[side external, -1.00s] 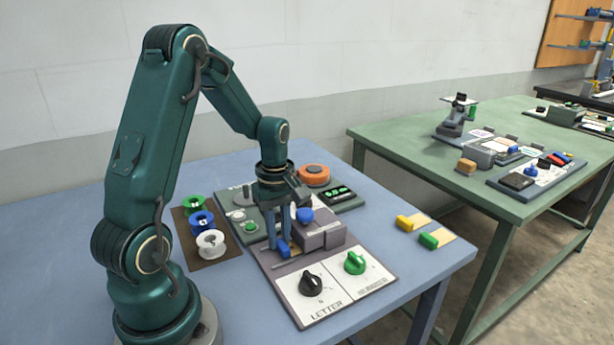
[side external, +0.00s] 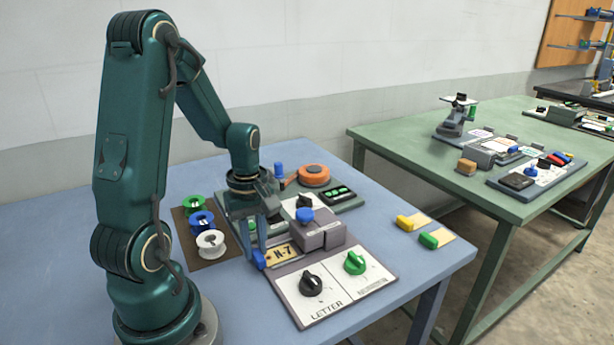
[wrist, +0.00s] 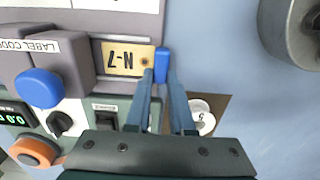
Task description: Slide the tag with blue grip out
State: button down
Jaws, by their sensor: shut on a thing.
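The tag (side external: 283,254) is a tan plate marked "N-7" with a blue grip (side external: 259,259) at its left end. My gripper (side external: 256,250) is shut on the blue grip. In the wrist view the tag (wrist: 125,59) lies flat in a channel beside the grey press block, with the blue grip (wrist: 162,62) between my fingertips (wrist: 161,74). The grey press block (side external: 318,232) with a blue knob (side external: 305,214) stands just right of the tag. Whether the tag's far end is still under the block cannot be told.
Black (side external: 311,284) and green (side external: 355,262) dials sit on the white panel in front. Green, blue and white spools (side external: 210,243) stand at left. Yellow (side external: 411,222) and green-gripped (side external: 436,239) tags lie at right. Blue tabletop is clear at front left.

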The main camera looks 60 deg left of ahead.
aim_at(255, 250)
jog(key=c, duration=0.7)
grip_release()
jog(key=shift+r, duration=2.6)
